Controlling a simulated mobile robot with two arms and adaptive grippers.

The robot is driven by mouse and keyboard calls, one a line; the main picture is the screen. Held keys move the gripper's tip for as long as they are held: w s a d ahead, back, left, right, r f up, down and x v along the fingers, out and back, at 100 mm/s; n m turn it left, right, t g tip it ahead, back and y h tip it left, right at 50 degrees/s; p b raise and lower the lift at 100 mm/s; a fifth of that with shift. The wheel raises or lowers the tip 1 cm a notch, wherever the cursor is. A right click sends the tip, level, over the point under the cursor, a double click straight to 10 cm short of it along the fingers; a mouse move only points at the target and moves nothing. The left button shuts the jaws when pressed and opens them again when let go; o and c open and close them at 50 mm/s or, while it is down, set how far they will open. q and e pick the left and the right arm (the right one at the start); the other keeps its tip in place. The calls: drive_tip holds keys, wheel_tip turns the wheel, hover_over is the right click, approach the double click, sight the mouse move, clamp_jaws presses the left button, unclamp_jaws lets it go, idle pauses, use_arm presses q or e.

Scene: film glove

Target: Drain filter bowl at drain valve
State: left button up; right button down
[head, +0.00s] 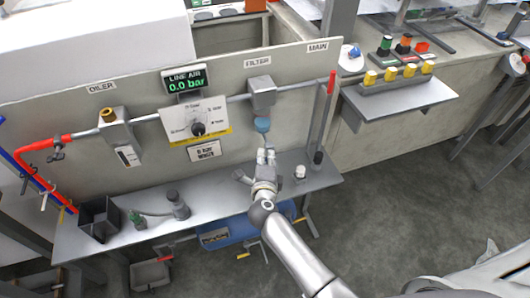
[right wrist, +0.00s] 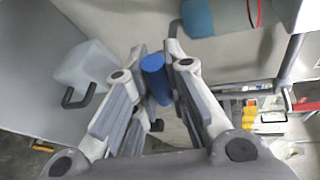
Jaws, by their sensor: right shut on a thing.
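The filter (head: 262,92) is a grey block on the panel's pipe under the FILTER label. Its blue bowl (head: 263,125) hangs below it; a blue-teal body with a red ring, apparently the bowl, shows at the top of the right wrist view (right wrist: 205,17). My right gripper (head: 265,157) points up just below the bowl. In the right wrist view its fingers are shut on a small blue cylinder (right wrist: 156,78), which I cannot surely identify as the drain valve. The fingers hide part of it. The gauge (head: 185,80) reads 0.0 bar. My left gripper is out of view.
The shelf (head: 215,190) below the panel carries a dark open box (head: 98,218), a grey cylinder (head: 178,204) and a small white-topped item (head: 300,172). A blue bin (head: 235,232) is under the shelf. A red-handled lever (head: 331,84) stands right of the filter.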

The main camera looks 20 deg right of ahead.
drive_tip(key=m+y+p, duration=0.1)
drive_tip(key=m+p, duration=0.1)
drive_tip(key=p, duration=0.2)
drive_tip(key=d+r+m+y+p, duration=0.1)
drive_tip(key=m+y+p, duration=0.1)
drive_tip(key=p, duration=0.3)
drive_tip(key=r+m+g+y+p, duration=0.1)
drive_tip(key=m+p, duration=0.1)
drive_tip(key=p, duration=0.3)
drive_tip(key=shift+s+d+r+y, duration=0.1)
drive_tip(key=shift+d+r+y, duration=0.1)
drive_tip(key=shift+d+y, duration=0.1)
drive_tip(key=shift+d+m+y+p, duration=0.2)
drive_tip(key=shift+m+y+p, duration=0.4)
drive_tip(key=shift+m+p, duration=0.3)
drive_tip(key=shift+d+f+m+y+p, duration=0.15)
drive_tip(key=shift+d+m+y+p, duration=0.2)
drive_tip(key=shift+m+y+p, duration=0.35)
drive_tip(key=c, duration=1.5)
unclamp_jaws()
drive_tip(key=shift+o, duration=0.2)
drive_tip(key=shift+d, duration=0.1)
